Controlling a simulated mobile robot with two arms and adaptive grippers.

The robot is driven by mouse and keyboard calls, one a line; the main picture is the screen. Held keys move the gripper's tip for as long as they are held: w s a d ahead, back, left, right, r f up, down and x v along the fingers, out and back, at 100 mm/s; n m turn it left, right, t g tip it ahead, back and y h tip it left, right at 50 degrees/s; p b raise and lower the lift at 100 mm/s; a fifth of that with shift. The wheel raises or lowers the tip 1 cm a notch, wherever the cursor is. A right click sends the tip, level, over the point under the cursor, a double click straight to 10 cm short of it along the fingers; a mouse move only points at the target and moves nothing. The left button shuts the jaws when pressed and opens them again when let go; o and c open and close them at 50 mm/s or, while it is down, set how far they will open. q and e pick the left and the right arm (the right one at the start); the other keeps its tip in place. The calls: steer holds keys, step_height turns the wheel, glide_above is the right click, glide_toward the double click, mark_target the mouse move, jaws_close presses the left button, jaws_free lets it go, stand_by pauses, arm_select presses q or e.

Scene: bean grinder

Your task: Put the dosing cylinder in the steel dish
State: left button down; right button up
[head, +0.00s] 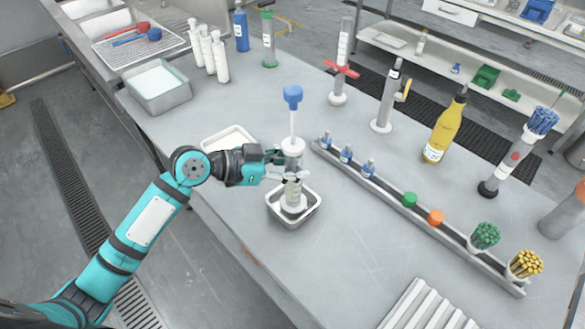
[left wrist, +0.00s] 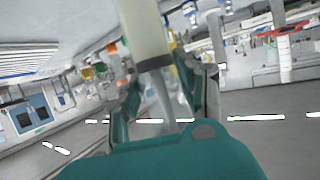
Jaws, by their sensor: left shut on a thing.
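The dosing cylinder (head: 293,160) is a clear, pale upright tube, with a thin rod topped by a blue knob (head: 292,97) rising from it. My left gripper (head: 281,167) is shut around its middle from the left. The cylinder's lower end is within the outline of the small steel dish (head: 314,219) near the table's front edge; I cannot tell whether it touches the floor of the dish. In the left wrist view the pale tube (left wrist: 145,30) stands between the fingers. My right gripper is not in view.
A white tray (head: 218,141) lies left of the dish, behind my arm. A long rack (head: 380,197) with small bottles and coloured items runs along the right. A ribbed white tray (head: 425,307) lies at the front. Several cylinders and a yellow bottle (head: 443,130) stand farther back.

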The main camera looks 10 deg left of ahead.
arm_select(q)
steer(key=shift+f, duration=1.05)
steer(key=c, duration=0.9)
jaws_free()
steer(key=shift+f, duration=0.1)
steer(key=shift+o, duration=0.2)
steer(key=b+v, duration=0.2)
steer(key=v, duration=1)
steer(key=shift+b, duration=0.3)
steer(key=shift+s, duration=0.1)
